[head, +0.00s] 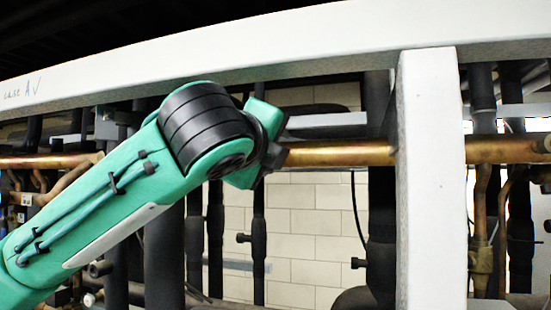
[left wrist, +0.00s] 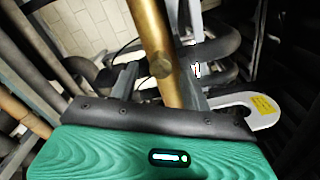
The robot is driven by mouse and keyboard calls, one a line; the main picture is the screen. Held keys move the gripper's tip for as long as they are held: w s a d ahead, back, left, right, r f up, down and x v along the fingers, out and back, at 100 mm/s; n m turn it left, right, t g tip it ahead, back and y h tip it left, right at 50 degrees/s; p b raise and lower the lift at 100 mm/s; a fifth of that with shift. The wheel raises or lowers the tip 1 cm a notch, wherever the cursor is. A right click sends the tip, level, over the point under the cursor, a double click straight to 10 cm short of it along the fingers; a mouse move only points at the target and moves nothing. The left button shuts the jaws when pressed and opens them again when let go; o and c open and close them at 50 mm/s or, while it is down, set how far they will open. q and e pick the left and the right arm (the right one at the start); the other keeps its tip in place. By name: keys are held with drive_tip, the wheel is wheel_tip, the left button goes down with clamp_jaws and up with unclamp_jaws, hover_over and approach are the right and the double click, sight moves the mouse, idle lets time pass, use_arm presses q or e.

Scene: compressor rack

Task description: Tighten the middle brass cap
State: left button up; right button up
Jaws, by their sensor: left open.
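A small round brass cap (left wrist: 160,67) shows on the brass pipe (left wrist: 150,30) in the left wrist view. My left gripper (left wrist: 158,72) is open, with one finger on each side of the cap and pipe. I cannot tell whether either finger touches the cap. In the head view the brass pipe (head: 335,153) runs level behind the white post. My left arm covers part of this pipe, and I cannot make out the cap or the left fingers there. My right gripper is in neither view.
A white beam (head: 250,48) crosses the top of the head view, and a white post (head: 431,180) stands right of my arm. Dark vertical pipes (head: 380,220) stand behind. A white plate with a yellow label (left wrist: 245,112) lies right of my left gripper.

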use_arm(q)
drive_tip(key=b+v, duration=0.4)
drive_tip(key=v, duration=0.8)
drive_tip(key=shift+b, duration=0.4)
drive_tip(key=shift+w, duration=0.1)
